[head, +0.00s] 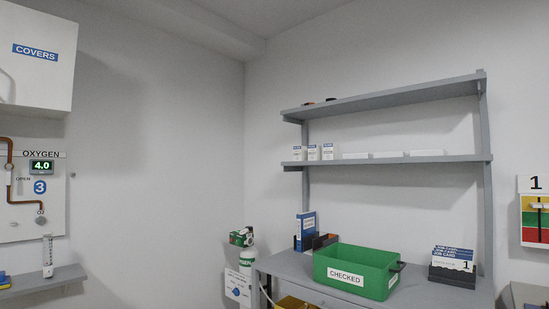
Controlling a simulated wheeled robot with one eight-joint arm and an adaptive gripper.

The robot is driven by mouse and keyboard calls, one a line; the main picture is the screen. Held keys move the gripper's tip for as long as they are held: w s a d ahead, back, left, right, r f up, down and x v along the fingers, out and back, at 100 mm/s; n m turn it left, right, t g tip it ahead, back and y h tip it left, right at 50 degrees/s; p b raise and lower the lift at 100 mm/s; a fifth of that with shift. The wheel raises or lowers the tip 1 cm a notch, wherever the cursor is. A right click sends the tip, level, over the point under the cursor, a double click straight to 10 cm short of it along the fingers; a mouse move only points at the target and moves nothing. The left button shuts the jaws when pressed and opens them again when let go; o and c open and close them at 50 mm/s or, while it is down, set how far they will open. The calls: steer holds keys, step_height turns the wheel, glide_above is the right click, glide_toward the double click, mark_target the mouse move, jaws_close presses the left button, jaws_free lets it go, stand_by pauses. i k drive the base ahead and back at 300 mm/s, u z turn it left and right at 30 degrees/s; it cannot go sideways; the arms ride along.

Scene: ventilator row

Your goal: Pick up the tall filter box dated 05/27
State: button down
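My gripper is not in view.
Below the shelves, a grey bench (285,265) holds a green "CHECKED" crate (338,259), a blue binder (307,226) and a job card holder (453,274). An oxygen panel (55,195) hangs at far left.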

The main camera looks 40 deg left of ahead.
mark_target(315, 151)
steer(key=u, duration=1.35)
steer(key=k, duration=0.45)
steer(key=u, duration=0.9)
steer(key=i, duration=0.9)
steer(key=u, duration=0.5)
steer(key=i, duration=1.1)
steer(key=z, duration=0.75)
steer(key=i, duration=0.8)
steer(key=z, duration=0.5)
